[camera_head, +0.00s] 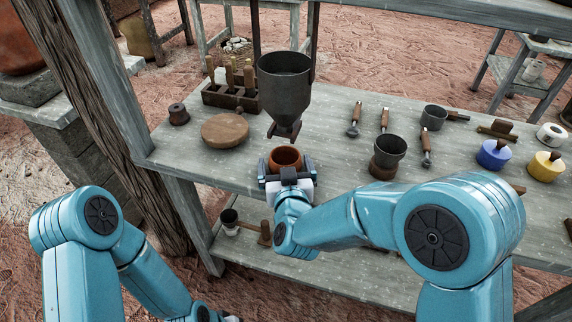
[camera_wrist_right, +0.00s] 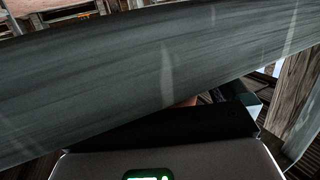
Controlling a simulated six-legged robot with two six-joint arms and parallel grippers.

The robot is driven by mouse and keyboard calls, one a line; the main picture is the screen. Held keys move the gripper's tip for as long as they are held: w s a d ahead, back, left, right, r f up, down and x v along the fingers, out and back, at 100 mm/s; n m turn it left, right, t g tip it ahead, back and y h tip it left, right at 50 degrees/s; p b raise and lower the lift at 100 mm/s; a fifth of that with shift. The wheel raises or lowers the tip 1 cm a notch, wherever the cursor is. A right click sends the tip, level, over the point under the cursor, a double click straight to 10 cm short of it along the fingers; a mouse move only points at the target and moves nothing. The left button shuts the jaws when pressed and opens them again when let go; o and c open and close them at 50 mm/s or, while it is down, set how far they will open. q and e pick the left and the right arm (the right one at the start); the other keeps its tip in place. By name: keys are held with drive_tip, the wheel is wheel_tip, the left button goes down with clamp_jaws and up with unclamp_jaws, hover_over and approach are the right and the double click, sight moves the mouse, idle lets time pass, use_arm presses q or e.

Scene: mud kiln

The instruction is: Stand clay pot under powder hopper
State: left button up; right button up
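The clay pot (camera_head: 286,156) is a small orange-brown open pot at the front edge of the workbench. My right gripper (camera_head: 287,172) has its fingers on both sides of the pot and appears shut on it. The powder hopper (camera_head: 284,88) is a dark grey funnel, with its spout just behind and above the pot in the head view. Whether the pot touches the bench is unclear. In the right wrist view the bench edge hides nearly all of the pot. My left arm hangs low at the left; its gripper (camera_head: 215,316) is almost cut off by the bottom edge.
A round wooden lid (camera_head: 225,129) and a rack of tools (camera_head: 230,92) stand left of the hopper. A grey cup (camera_head: 389,150), a blue pot (camera_head: 493,154) and a yellow pot (camera_head: 545,165) stand to the right. A wooden post (camera_head: 125,95) rises at the bench's left end.

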drive_tip(key=shift+s+r, duration=0.1)
drive_tip(key=s+d+r, duration=0.1)
drive_tip(key=s, duration=1)
drive_tip(key=shift+s+d+r, duration=0.15)
drive_tip(key=shift+s+r, duration=0.1)
drive_tip(key=shift+r, duration=0.15)
